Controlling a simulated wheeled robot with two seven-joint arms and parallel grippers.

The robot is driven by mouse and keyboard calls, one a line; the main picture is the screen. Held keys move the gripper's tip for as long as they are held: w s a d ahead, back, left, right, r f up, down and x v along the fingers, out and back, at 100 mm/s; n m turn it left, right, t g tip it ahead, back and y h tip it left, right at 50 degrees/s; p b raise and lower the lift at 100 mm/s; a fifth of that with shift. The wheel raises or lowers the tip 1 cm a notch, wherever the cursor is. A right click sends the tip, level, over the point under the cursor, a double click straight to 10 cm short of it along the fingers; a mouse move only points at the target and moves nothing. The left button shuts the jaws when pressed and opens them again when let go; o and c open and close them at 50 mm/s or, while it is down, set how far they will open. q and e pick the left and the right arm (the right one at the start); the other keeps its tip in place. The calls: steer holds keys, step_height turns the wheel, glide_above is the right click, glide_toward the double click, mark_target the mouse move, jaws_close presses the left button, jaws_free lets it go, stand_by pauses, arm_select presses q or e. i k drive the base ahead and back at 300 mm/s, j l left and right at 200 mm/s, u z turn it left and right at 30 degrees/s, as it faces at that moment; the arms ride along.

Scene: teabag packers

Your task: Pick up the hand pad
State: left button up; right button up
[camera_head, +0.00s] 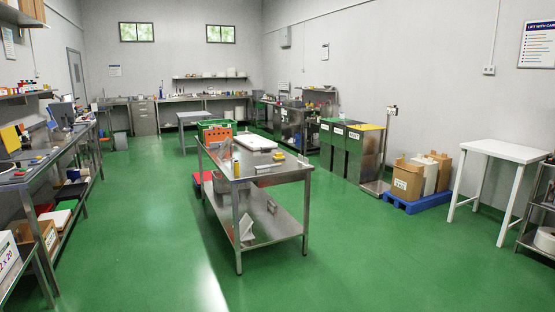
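I cannot pick out the hand pad for certain; many items here are too small to tell apart. Neither of my grippers shows in the head view. A steel table (215,154) stands in the middle of the room. On it are a white lidded box or tray (255,142), a yellow bottle (236,168) near the left edge and a few small items. Its lower shelf (275,226) holds a grey bin, a white object (245,231) and a small metal item.
A long cluttered bench (38,176) lines the left wall. Tall bins (362,152), a blue pallet (420,204) with cartons and a white table (505,150) stand on the right. The green floor (340,270) in front and around the steel table is clear.

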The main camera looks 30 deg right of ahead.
mark_target(279, 156)
steer(key=z, duration=0.7)
steer(key=i+l+z, duration=0.3)
steer(key=i, duration=0.15)
steer(key=i+l+z, duration=0.1)
steer(key=i+z, duration=0.2)
steer(key=i, duration=0.15)
steer(key=i+z, duration=0.3)
steer(key=i, duration=3.3)
steer(key=i+u, duration=0.1)
steer(key=i, duration=0.4)
steer(key=i+l+u, duration=0.1)
steer(key=i, duration=0.35)
steer(key=i+l+u, duration=0.1)
steer(key=i, duration=0.4)
steer(key=i+l+u, duration=0.1)
steer(key=i+l, duration=0.2)
steer(key=i, duration=0.15)
steer(key=i+l+u, duration=0.1)
steer(key=i, duration=0.4)
steer(key=l, duration=0.1)
